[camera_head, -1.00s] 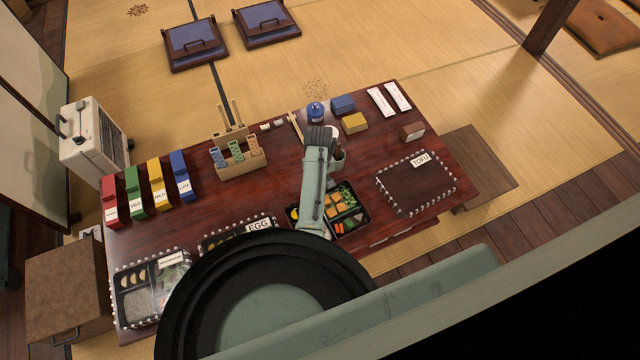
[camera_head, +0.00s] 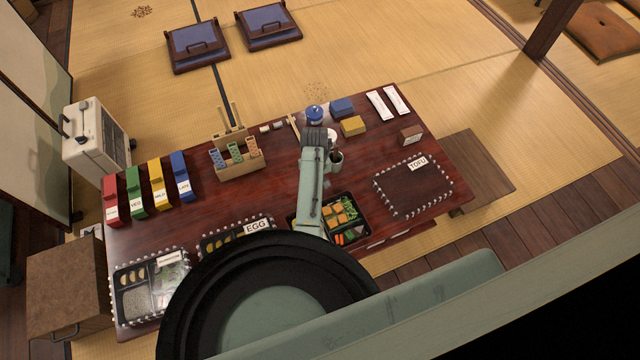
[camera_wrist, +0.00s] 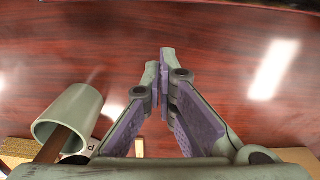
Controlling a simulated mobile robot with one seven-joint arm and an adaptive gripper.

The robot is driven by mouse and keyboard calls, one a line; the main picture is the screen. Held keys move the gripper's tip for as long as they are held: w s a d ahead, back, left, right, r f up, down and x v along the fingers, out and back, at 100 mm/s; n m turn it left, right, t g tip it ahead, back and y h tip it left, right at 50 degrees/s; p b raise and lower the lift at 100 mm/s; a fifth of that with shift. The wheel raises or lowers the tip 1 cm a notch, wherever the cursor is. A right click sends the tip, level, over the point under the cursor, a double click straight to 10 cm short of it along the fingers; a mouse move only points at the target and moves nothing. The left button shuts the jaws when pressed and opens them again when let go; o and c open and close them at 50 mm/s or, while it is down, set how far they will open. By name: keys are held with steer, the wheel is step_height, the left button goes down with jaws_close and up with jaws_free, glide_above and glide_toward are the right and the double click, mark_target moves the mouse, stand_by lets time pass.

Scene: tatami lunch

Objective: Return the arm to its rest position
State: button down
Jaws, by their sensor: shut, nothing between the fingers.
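My gripper (camera_wrist: 158,75) is shut and empty in the wrist view, its fingertips together above bare dark red table top. In the head view my arm reaches over the table and hides the fingers. A grey-green cup (camera_wrist: 72,115) with a brown stick in it stands left of the fingers in the wrist view, apart from them. The cup also shows just right of my arm in the head view (camera_head: 334,168).
Open tatami lies beyond.

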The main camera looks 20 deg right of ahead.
step_height(320, 180, up, 10)
steer(key=shift+w+b, duration=0.2)
steer(key=shift+b, duration=0.15)
